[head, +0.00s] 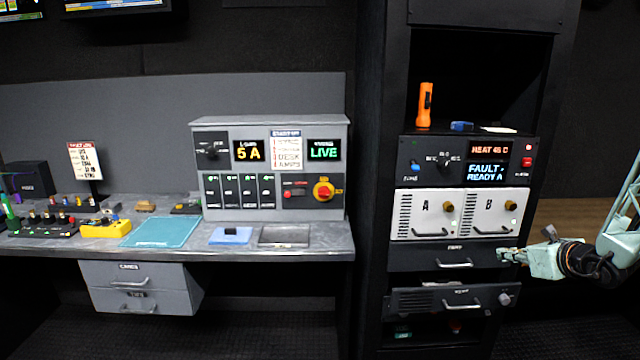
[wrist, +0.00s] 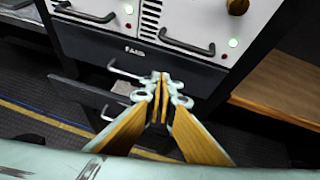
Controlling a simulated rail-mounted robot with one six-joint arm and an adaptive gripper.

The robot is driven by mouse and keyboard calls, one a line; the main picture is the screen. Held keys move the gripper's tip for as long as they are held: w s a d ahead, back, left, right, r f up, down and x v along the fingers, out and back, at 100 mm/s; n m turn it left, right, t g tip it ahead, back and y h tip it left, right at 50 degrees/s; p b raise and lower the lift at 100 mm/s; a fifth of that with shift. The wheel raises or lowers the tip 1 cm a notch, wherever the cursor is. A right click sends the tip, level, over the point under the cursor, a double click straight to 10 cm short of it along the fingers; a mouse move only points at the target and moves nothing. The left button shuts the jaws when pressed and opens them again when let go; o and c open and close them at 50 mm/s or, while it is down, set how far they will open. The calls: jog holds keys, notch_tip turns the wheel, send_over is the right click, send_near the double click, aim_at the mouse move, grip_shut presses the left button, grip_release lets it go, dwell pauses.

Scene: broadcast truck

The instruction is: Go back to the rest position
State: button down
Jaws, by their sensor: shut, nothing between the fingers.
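My gripper (head: 506,255) is at the right of the head view, in front of the upper drawer (head: 425,257) of the black rack. In the wrist view my gripper (wrist: 160,82) has its fingers together with nothing between them. Its tips appear close to the drawer front and right of the drawer's handle (wrist: 127,70). I cannot tell whether they touch it.
The rack holds modules A (head: 426,214) and B (head: 491,212), a status panel (head: 424,158) reading FAULT, READY A, and an orange flashlight (head: 425,104) on a shelf. The lower drawer (head: 425,300) sticks out. A grey desk (head: 330,240) with a control box (head: 270,170) stands left.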

jog(key=s+a+r+n+g+y, duration=0.1)
jog(key=s+a+r+n, duration=0.2)
jog(key=a, duration=0.4)
jog(key=a+r+n+y, duration=0.2)
jog(key=a+r+n, duration=0.1)
jog(key=a+r, duration=0.35)
jog(key=s+a+r+n+g+y, duration=0.1)
jog(key=s+a+r+n, duration=0.15)
jog(key=a, duration=0.55)
jog(key=s+a+r+n+g+y, duration=0.1)
jog(key=s+a+r+n+g, duration=0.1)
jog(key=s+a+r+n, duration=0.4)
jog(key=s+a+r+n+g+y, duration=0.1)
jog(key=s+a+r+n, duration=0.15)
jog(key=s+a, duration=0.7)
jog(key=s+a+r+n+g+h, duration=0.15)
jog(key=s+a+n, duration=0.25)
jog(key=s, duration=0.5)
jog(key=s+a+n+g+h, duration=0.15)
jog(key=s+a+n, duration=0.25)
jog(key=s, duration=0.4)
jog(key=s+d+n+h, duration=0.2)
jog(key=s+d+n, duration=0.1)
jog(key=s, duration=0.6)
jog(key=s+d+n+h, duration=0.2)
jog(key=s+d+n, duration=0.2)
jog(key=s, duration=0.5)
jog(key=shift+d+r+n, duration=0.15)
jog(key=shift+r+n, duration=0.05)
jog(key=shift+n, duration=0.6)
